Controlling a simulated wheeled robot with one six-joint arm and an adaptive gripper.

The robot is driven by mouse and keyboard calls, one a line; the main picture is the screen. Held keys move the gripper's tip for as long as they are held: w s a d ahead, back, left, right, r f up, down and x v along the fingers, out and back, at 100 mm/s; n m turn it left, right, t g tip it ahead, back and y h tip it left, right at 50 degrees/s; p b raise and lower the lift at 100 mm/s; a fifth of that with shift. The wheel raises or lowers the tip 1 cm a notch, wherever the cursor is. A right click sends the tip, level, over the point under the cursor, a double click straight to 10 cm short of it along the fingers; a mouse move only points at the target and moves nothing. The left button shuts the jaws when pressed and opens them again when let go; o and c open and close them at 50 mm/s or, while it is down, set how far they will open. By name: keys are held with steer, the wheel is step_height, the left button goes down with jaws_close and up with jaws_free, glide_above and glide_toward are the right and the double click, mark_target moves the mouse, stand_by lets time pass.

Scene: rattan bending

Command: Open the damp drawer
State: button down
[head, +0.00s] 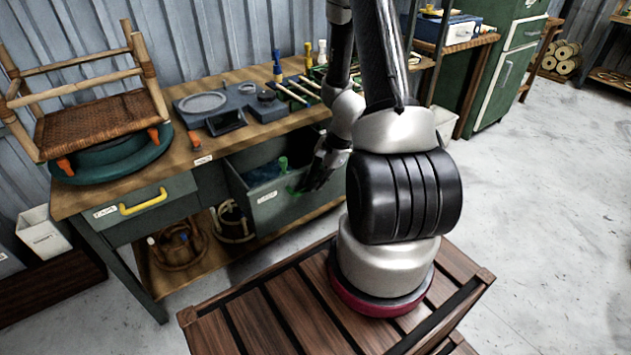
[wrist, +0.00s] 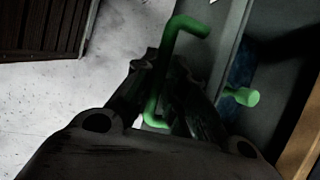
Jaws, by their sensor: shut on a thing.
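The damp drawer (head: 266,208) is the right-hand drawer under the workbench, and it stands pulled partly out. Its grey-green front carries a white label and a green handle (wrist: 184,28). In the head view my gripper (head: 318,178) is at the right part of the drawer front. In the wrist view my gripper (wrist: 160,95) has its fingers on either side of the green handle and is shut on it. Inside the drawer there is something blue (wrist: 240,72) and a green-capped item (wrist: 243,97). The drawer's rear is hidden under the bench top.
The workbench (head: 180,165) bears a woven chair (head: 100,120) on a green turntable and a grey tool block (head: 225,108). A closed drawer with a yellow handle (head: 143,202) is at left. Coiled rattan (head: 178,250) lies on the lower shelf. Floor at right is clear.

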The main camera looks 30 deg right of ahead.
stand_by(0.3)
steer(key=c, duration=1.7)
jaws_free()
steer(key=shift+r, duration=0.1)
steer(key=v, duration=1.2)
steer(key=shift+s, duration=0.1)
